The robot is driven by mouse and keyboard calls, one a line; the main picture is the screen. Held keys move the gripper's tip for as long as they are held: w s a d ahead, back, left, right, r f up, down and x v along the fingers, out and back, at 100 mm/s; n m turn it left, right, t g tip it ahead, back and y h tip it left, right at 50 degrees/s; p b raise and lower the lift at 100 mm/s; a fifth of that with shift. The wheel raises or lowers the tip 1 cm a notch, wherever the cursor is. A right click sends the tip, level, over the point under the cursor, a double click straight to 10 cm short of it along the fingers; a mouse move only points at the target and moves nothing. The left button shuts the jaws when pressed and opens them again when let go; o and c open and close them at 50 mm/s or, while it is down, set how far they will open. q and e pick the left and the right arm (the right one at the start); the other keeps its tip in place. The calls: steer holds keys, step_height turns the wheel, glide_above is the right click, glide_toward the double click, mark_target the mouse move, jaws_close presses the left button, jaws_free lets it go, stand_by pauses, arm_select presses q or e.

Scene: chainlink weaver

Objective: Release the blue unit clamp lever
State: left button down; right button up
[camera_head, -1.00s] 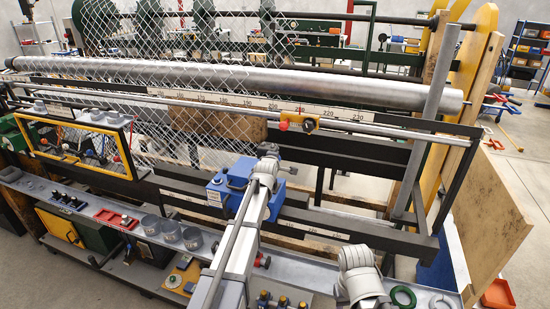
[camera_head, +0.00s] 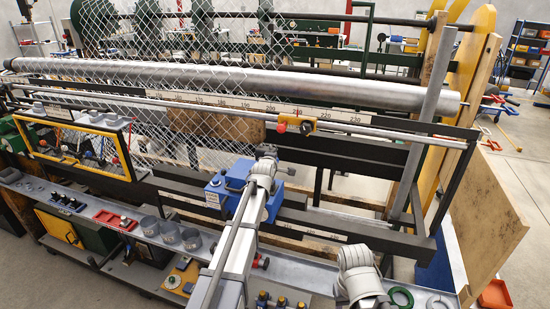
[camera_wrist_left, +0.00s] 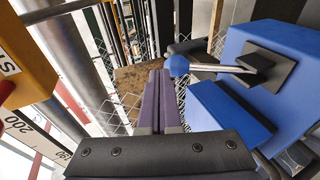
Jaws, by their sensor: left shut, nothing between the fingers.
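The blue unit (camera_head: 214,192) sits on the dark rail in the middle of the head view, partly hidden behind my left arm. In the left wrist view the blue unit (camera_wrist_left: 285,90) fills the right side. Its clamp lever (camera_wrist_left: 220,68) is a metal rod running from a dark block to a round blue knob (camera_wrist_left: 180,66). My left gripper (camera_wrist_left: 158,75) is shut and empty, its fingertips just left of the knob. I cannot tell whether they touch it. In the head view my left gripper (camera_head: 267,151) is small beside the unit. My right gripper is out of view.
A metal rod with a yellow stop (camera_head: 300,122) and a scale (camera_head: 255,104) runs behind the unit. Chain-link mesh (camera_head: 180,60) hangs to the left. A large metal roller (camera_head: 330,85) crosses above. A shelf holds grey cups (camera_head: 171,233) and a green ring (camera_head: 401,297).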

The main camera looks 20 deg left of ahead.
arm_select(q)
steer(key=s+d+r+p, duration=0.1)
steer(key=s+r+p, duration=0.6)
steer(key=s+r, duration=0.1)
steer(key=shift+s+d+r+p, duration=0.25)
steer(key=shift+s+d+p, duration=0.1)
steer(key=shift+s, duration=0.45)
steer(key=s+d+f+m+g+h+b, duration=0.1)
steer(key=s+d+f+m+g+b, duration=0.15)
steer(key=s+d+f+b, duration=0.35)
steer(key=s+d+f+m+g+b, duration=0.1)
steer(key=s+d+f+m+g, duration=0.2)
steer(key=f, duration=0.5)
steer(key=s+d+f+m+g+h+b, duration=0.1)
steer(key=s+d+f+m+b, duration=0.35)
steer(key=f, duration=0.25)
steer(key=s+d+f+m+g+b, duration=0.2)
steer(key=s+f+m+b, duration=0.1)
steer(key=s, duration=0.4)
steer(key=s+d+f+m+g+y+b, duration=0.1)
steer(key=s+d+f+m+g+b, duration=0.1)
steer(key=s+f, duration=0.5)
steer(key=s+d+f+m+g+b, duration=0.3)
steer(key=s+f+m+b, duration=0.2)
steer(key=s+m, duration=0.2)
steer(key=shift+s+m+g+y, duration=0.3)
steer(key=shift+s+g, duration=0.05)
steer(key=shift+s, duration=0.55)
